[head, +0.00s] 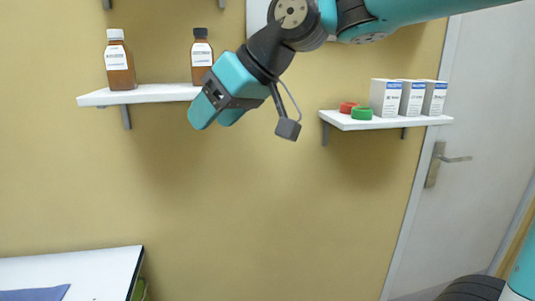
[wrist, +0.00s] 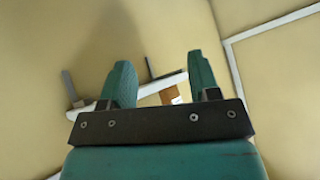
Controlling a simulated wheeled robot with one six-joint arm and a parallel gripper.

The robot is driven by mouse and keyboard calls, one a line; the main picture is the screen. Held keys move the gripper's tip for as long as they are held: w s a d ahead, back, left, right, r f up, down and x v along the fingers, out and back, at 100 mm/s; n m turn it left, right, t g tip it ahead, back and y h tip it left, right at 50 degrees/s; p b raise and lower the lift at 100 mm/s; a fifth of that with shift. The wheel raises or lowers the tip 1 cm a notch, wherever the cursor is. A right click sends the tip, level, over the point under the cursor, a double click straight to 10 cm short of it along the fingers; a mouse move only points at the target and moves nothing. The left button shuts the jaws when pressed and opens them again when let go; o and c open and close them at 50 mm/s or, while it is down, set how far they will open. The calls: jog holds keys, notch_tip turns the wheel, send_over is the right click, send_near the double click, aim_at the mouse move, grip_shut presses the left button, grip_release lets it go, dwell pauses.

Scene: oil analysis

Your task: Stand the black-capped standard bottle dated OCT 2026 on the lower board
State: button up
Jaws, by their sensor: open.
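A brown bottle with a black cap and white label (head: 202,55) stands upright on the left wall board (head: 150,95); its date is too small to read. My gripper (head: 212,117) is in front of the wall, its fingers pointing down and left near the board's right end, overlapping that end in the head view. It is open and empty. In the wrist view, part of a board (wrist: 148,91) and a small orange-brown patch (wrist: 170,95) show between the fingers; I cannot tell what the patch is. The right wall board (head: 385,122) appears lower in the head view.
A brown bottle with a white cap (head: 117,62) stands at the left on the same board. A white table (head: 110,268) is at the lower left; a door (head: 480,130) is at right.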

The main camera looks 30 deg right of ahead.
jog(key=s+a+f+n+g+h, duration=0.1)
jog(key=s+f+g, duration=0.5)
jog(key=s+f, duration=0.9)
jog(key=s+h, duration=0.1)
jog(key=s, duration=0.3)
jog(key=shift+a+f, duration=0.3)
jog(key=shift+f, duration=0.05)
